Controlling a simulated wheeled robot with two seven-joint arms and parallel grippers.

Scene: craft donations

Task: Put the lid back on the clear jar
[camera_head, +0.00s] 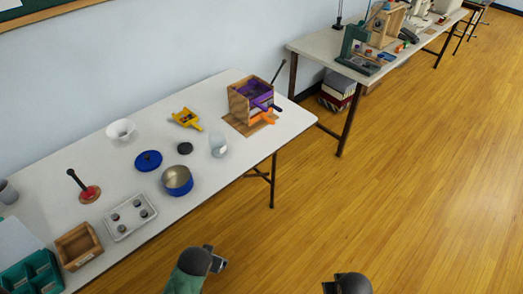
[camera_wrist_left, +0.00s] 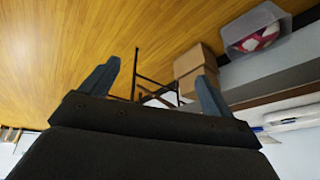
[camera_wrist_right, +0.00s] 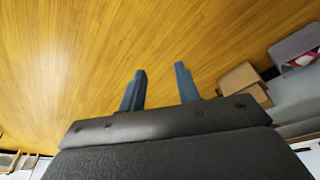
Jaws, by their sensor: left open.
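The clear jar (camera_head: 218,145) stands on the near table toward its right end, and its top looks uncovered. A small dark round lid (camera_head: 185,148) lies flat on the table just left of the jar, apart from it. My left gripper (camera_wrist_left: 158,87) is open and empty in the left wrist view, over the floor. My right gripper (camera_wrist_right: 160,84) is also empty, its fingers apart but closer together than the left ones.
A blue pot (camera_head: 177,181) and a blue lid (camera_head: 148,160) are left of the jar. A wooden box with purple and orange tools (camera_head: 240,105) stands behind it on the right.

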